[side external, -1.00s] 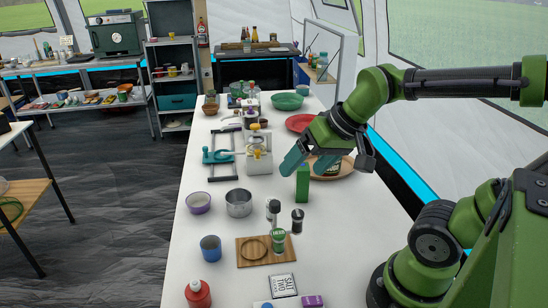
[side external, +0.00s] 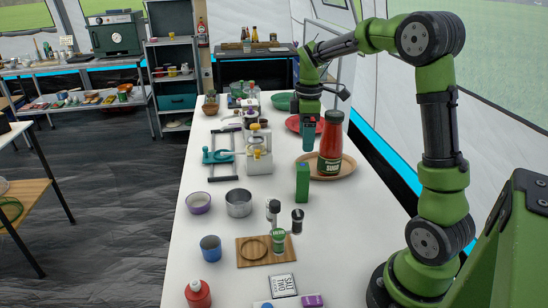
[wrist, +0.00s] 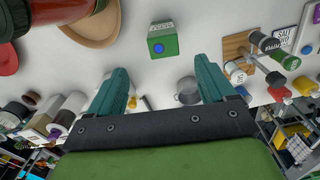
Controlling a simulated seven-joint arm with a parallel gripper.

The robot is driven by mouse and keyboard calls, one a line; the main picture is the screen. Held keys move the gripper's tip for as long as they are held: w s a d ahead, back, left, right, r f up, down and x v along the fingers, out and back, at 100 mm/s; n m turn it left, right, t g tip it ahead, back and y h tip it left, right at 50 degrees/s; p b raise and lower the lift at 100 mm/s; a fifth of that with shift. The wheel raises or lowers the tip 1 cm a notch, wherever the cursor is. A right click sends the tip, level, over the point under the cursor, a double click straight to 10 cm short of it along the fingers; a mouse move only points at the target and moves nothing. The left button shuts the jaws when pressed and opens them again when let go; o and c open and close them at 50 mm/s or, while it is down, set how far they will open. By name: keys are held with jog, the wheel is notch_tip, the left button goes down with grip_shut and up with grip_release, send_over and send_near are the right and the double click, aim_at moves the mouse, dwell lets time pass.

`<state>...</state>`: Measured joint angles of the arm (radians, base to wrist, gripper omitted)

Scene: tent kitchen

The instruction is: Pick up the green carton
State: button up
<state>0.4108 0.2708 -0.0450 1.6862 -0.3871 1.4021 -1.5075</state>
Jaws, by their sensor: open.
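The green carton (side external: 302,183) stands upright on the white table, in front of the wooden plate. In the wrist view the green carton (wrist: 165,41) shows its top with a blue cap, beyond and between the fingertips. My gripper (side external: 309,140) is above the table behind the carton, near the tall red bottle, pointing down. In the wrist view my gripper (wrist: 160,80) shows two teal fingers spread wide with nothing between them. The carton is apart from the fingers.
A tall red bottle (side external: 331,140) stands on a round wooden plate (side external: 345,170) close to my gripper. A metal pot (side external: 239,203) is left of the carton. A wooden board (side external: 252,252) with shakers lies in front. The table right of the carton is clear.

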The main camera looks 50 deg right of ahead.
aim_at(304, 166)
notch_tip(304, 166, down, 9)
jog(key=shift+a+f, duration=0.1)
jog(key=shift+f, duration=0.05)
jog(key=f, duration=0.5)
jog(key=shift+a+f, duration=0.25)
jog(key=shift+f, duration=0.05)
jog(key=shift+r, duration=0.1)
jog(key=c, duration=1.2)
